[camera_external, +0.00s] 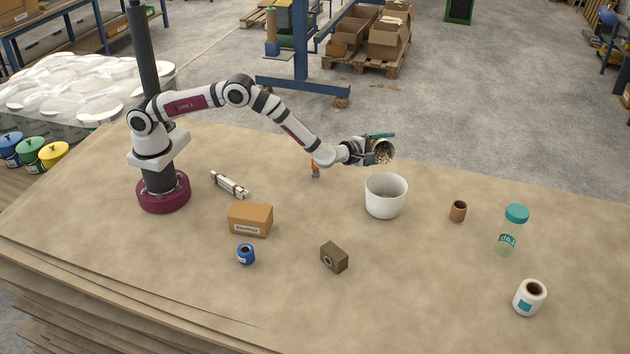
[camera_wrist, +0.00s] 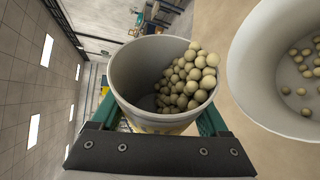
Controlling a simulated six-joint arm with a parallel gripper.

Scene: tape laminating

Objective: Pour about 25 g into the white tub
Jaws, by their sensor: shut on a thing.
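My gripper (camera_external: 368,150) is shut on a small grey cup (camera_wrist: 128,88), which is tilted strongly toward the white tub (camera_external: 386,205). The cup holds many round beige balls (camera_wrist: 188,80) heaped toward its lower side near the rim. The cup's mouth also shows in the external view, above and slightly left of the tub. In the wrist view the tub (camera_wrist: 245,75) stands at the right, apart from the cup. Several beige balls (camera_wrist: 306,72) lie scattered on its floor. No balls show in the air between cup and tub.
A brown cup (camera_external: 458,211), a teal-lidded bottle (camera_external: 508,235) and a white roll-shaped container (camera_external: 529,298) stand right of the tub. A cardboard box (camera_external: 250,219), a blue roll (camera_external: 246,254) and a brown block (camera_external: 334,257) are at the left and front.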

